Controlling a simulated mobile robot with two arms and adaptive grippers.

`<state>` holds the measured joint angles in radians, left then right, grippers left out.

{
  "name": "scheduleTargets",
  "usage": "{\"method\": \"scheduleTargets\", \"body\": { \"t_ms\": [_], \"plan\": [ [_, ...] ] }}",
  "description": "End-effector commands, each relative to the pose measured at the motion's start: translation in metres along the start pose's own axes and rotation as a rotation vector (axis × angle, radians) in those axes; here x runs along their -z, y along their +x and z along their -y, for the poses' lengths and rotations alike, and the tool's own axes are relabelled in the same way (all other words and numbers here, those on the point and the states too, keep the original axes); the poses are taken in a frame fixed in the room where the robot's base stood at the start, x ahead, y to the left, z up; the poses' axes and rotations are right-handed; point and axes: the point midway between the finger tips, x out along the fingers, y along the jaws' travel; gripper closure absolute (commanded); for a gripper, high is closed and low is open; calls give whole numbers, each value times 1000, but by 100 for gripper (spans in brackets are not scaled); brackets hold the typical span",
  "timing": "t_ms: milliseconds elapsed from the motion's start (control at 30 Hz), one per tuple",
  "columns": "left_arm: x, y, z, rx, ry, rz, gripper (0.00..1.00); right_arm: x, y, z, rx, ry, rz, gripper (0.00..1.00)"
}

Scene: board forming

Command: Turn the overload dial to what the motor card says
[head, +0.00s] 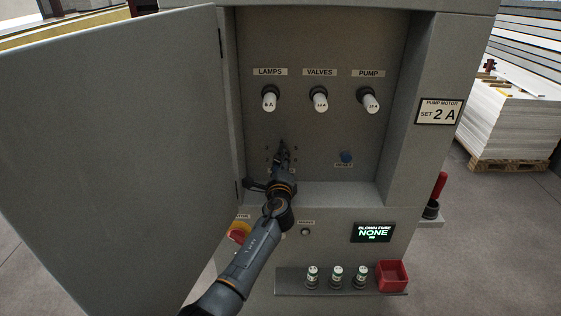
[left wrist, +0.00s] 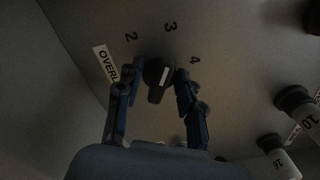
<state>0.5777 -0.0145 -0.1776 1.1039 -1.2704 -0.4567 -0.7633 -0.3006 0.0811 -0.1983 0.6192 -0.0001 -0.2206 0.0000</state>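The motor card (head: 438,112) on the cabinet's right frame reads "PUMP MOTOR SET 2 A". The overload dial (left wrist: 157,76) is a dark round knob with a white mark, on the cabinet's back panel. The numbers 2, 3 and 4 show around it in the left wrist view. Its mark points roughly between 3 and 4; the exact setting is hard to tell. My left gripper (left wrist: 157,84) is open, one finger on each side of the dial; contact is unclear. In the head view my left gripper (head: 283,152) hides the dial. My right gripper is not in view.
The open cabinet door (head: 115,150) stands at left. Fuses labelled LAMPS (head: 269,100), VALVES (head: 320,101) and PUMP (head: 370,102) sit above. Below are a display (head: 373,232) reading "NONE" and a shelf with a red bin (head: 392,274).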

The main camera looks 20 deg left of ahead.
Motion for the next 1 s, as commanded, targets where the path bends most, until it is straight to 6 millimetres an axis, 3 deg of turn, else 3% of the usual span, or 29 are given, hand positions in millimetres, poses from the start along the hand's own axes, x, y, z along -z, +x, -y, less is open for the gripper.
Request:
{"method": "scheduleTargets", "body": {
  "t_ms": [167, 467, 600, 667, 1000],
  "plan": [
    [0, 10, 0, 0, 0, 1, 62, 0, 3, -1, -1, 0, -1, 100],
    [0, 11, 0, -1, 0, 0, 62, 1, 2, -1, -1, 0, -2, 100],
    [0, 11, 0, -1, 0, 0, 91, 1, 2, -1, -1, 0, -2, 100],
    [0, 11, 0, -1, 0, 0, 100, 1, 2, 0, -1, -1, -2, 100],
    [0, 11, -1, 0, -20, 1, 100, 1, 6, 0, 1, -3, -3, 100]
  ]
}}
